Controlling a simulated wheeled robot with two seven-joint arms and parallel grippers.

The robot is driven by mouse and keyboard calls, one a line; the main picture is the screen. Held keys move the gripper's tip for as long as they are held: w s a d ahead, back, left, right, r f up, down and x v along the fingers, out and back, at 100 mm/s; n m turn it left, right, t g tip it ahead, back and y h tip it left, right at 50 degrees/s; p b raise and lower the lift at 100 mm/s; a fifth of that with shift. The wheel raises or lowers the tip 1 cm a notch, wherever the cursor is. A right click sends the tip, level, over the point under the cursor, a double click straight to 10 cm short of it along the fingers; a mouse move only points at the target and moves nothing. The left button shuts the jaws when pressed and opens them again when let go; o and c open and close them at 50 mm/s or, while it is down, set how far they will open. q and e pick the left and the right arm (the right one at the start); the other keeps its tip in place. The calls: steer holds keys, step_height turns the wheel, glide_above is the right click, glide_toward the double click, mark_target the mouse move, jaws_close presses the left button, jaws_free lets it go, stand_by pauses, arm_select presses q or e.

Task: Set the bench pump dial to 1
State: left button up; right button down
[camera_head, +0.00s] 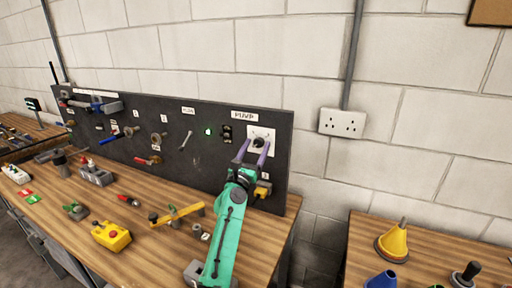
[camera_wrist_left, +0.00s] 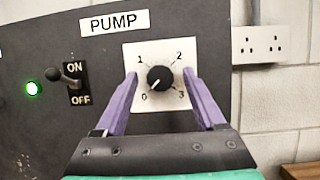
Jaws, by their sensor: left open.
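The pump dial is a round black knob (camera_wrist_left: 160,78) on a white square plate (camera_wrist_left: 143,55), marked 0, 1, 2 and 3. Its light pointer mark appears to be toward the lower left, near 0. The PUMP label (camera_wrist_left: 114,22) is above it. In the head view the plate (camera_head: 266,133) is at the right end of the dark panel. My left gripper (camera_head: 254,146) is open, its purple fingers on either side of the knob in the wrist view, with gaps to it. Whether the fingertips reach the knob's depth is unclear. My right gripper is not in view.
An ON/OFF toggle switch (camera_wrist_left: 72,75) and a lit green lamp (camera_wrist_left: 33,88) are left of the dial. A wall socket (camera_head: 342,122) is to the right. Below, the wooden bench (camera_head: 150,235) holds a yellow button box (camera_head: 111,236) and several tools.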

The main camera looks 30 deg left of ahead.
arm_select(q)
steer(key=shift+w+f, duration=0.1)
jaws_close()
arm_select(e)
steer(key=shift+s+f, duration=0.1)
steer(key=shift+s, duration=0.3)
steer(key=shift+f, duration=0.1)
